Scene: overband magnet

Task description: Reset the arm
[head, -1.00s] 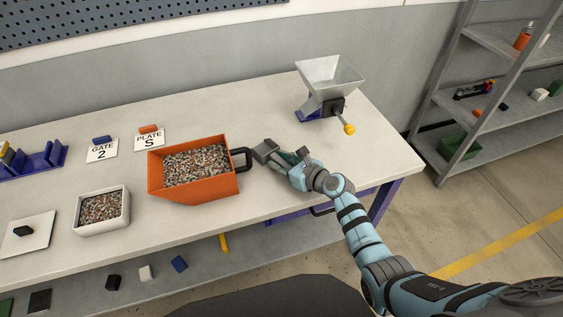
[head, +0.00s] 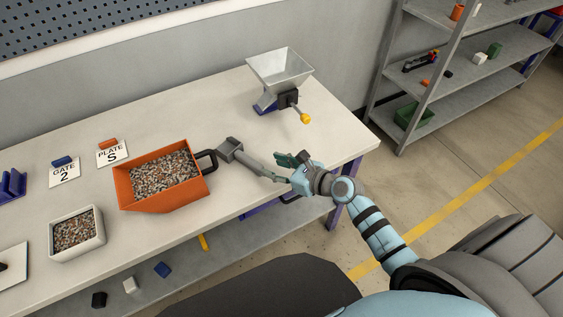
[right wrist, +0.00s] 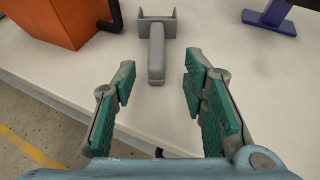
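A grey scoop-like tool (head: 258,164) lies on the table, its squared head beside the black handle of the orange bin and its handle toward my right gripper. My right gripper (head: 283,169) is open over the table's front right part. In the right wrist view the tool (right wrist: 156,50) lies ahead of the spread green-padded fingers (right wrist: 160,78), with nothing between the pads. My left gripper is not in view.
An orange bin (head: 160,201) and a white bin (head: 79,251) hold mixed granules. A metal hopper (head: 280,72) with a yellow-knobbed lever (head: 305,118) stands at the back right. Signs (head: 64,172) stand left. A grey shelf (head: 395,75) is beyond the table's right end.

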